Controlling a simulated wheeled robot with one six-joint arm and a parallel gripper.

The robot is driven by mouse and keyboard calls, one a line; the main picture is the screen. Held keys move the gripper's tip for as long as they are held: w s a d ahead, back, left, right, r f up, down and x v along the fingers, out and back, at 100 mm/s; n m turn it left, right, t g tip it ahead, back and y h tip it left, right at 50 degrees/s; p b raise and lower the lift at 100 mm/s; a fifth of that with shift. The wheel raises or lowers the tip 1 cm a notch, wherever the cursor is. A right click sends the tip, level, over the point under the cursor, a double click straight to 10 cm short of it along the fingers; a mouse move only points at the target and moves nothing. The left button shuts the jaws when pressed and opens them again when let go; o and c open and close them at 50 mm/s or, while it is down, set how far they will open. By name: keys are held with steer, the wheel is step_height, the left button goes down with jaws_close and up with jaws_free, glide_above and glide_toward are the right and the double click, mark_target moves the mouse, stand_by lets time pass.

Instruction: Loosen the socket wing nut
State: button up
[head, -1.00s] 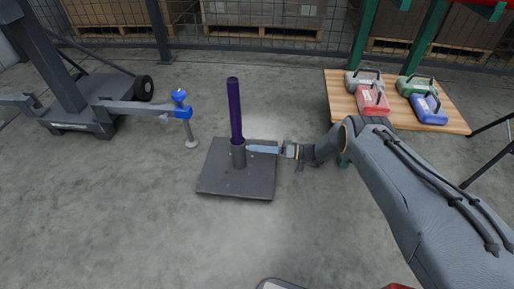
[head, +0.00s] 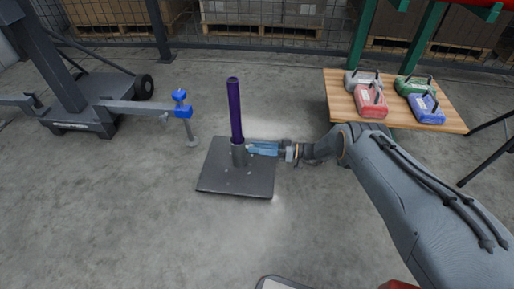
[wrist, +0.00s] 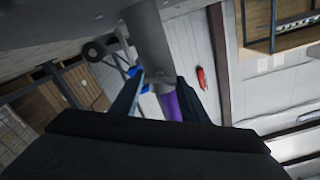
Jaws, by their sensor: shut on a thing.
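A dark purple post (head: 235,108) stands upright in a short grey socket (head: 238,155) on a square dark base plate (head: 238,182). My gripper (head: 249,149) reaches in from the right, its blue fingers level at the socket's right side. In the wrist view my gripper (wrist: 158,88) has one finger on each side of the small grey wing nut (wrist: 160,87) and is shut on it. The grey socket (wrist: 150,38) and part of the purple post (wrist: 173,106) show behind. The wing nut is hidden by the fingers in the head view.
A wheeled dark stand with a blue-clamped arm (head: 150,108) is left of the post. A wooden table (head: 400,117) at the right holds several coloured cases.

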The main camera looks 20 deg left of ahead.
steer(key=shift+f, duration=0.1)
steer(key=o, duration=1.1)
steer(key=shift+c, duration=0.2)
steer(key=shift+d, duration=0.1)
steer(key=p+v, duration=0.1)
steer(key=v, duration=0.6)
steer(key=shift+d, duration=0.35)
